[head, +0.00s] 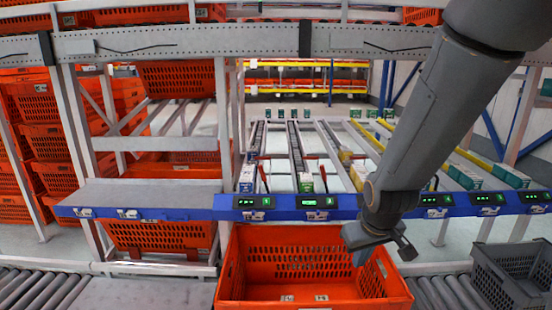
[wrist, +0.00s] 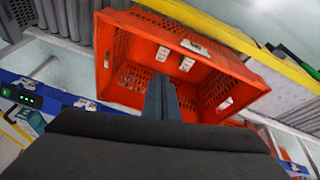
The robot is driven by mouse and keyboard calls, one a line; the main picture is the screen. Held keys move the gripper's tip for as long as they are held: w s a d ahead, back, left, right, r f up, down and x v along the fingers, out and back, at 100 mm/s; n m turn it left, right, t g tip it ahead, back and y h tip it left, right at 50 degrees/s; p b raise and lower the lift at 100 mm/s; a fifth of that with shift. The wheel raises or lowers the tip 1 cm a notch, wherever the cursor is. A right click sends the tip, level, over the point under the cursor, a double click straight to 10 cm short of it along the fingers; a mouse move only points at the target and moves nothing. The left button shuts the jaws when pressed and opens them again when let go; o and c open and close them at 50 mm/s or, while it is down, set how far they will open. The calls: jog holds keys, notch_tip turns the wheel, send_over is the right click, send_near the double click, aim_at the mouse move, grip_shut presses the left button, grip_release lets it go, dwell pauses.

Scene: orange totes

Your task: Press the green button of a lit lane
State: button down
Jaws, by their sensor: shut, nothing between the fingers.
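A blue rail (head: 186,213) runs across the head view and carries several small dark lane panels with green lit marks. Two are left of my arm, a left panel (head: 254,202) and a middle panel (head: 317,202); others are to the right, including one panel (head: 488,198). Single buttons are too small to tell apart. My gripper (head: 384,245) is shut and empty, below and in front of the rail, over the right part of the orange tote. In the wrist view its shut fingers (wrist: 161,98) point toward the tote, and one lit panel (wrist: 20,96) shows at left. My arm hides part of the rail.
The orange tote (head: 229,272) stands on the conveyor below the rail, empty as far as I see. A grey crate (head: 515,278) is at the lower right. Rollers (head: 35,290) lie at left. Lanes with small boxes (head: 305,183) slope behind the rail.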

jog(key=s+a+r+m+g, duration=0.1)
jog(key=s+g, duration=0.3)
jog(key=s, duration=1.1)
jog(key=shift+s+a+r+m, duration=0.35)
jog(key=shift+r+m, duration=0.05)
jog(key=shift+m, duration=0.5)
